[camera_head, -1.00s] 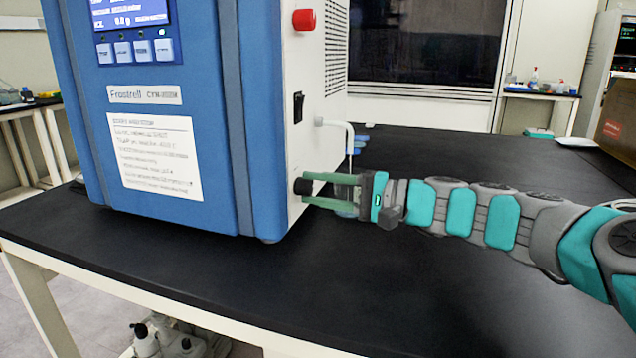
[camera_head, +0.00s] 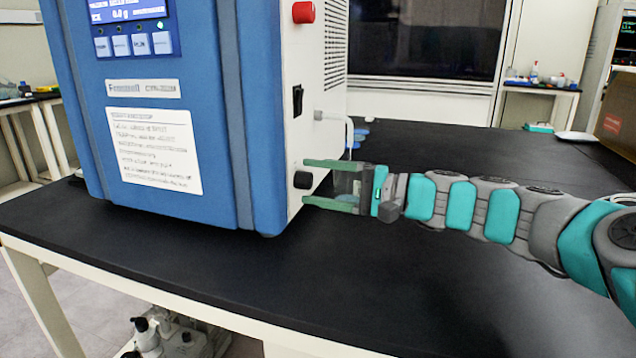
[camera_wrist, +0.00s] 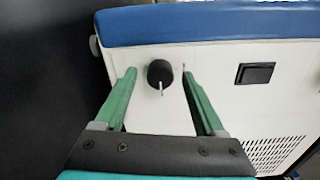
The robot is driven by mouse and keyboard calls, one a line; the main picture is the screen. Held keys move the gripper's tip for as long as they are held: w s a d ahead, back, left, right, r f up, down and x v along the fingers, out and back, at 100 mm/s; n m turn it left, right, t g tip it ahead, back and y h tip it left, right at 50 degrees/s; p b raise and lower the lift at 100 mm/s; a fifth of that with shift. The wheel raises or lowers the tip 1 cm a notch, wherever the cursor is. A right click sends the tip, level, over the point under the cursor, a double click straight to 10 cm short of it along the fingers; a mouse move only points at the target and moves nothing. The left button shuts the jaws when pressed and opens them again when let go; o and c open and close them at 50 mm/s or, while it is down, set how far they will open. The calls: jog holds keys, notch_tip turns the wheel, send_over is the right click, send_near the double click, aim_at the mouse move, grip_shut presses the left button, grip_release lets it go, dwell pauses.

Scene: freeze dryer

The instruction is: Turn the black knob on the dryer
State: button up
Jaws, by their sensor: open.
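The black knob (camera_head: 302,179) sits low on the white side panel of the blue dryer (camera_head: 215,120). In the wrist view the knob (camera_wrist: 160,73) is a round black cap with a pale pointer mark towards the bottom of the picture. My gripper (camera_head: 305,180) has its green fingers spread, one above and one below the knob in the head view. In the wrist view the open fingers (camera_wrist: 158,76) stand on either side of the knob with a gap on each side. The gripper holds nothing.
A black rocker switch (camera_head: 298,100) and a red button (camera_head: 303,12) are on the same panel above the knob. A pale hose (camera_head: 349,135) leaves the panel behind my gripper. The black tabletop (camera_head: 400,280) in front is clear.

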jog(key=b+v, duration=0.1)
jog(key=v, duration=0.6)
jog(key=shift+d, duration=0.3)
jog(key=shift+s, duration=0.15)
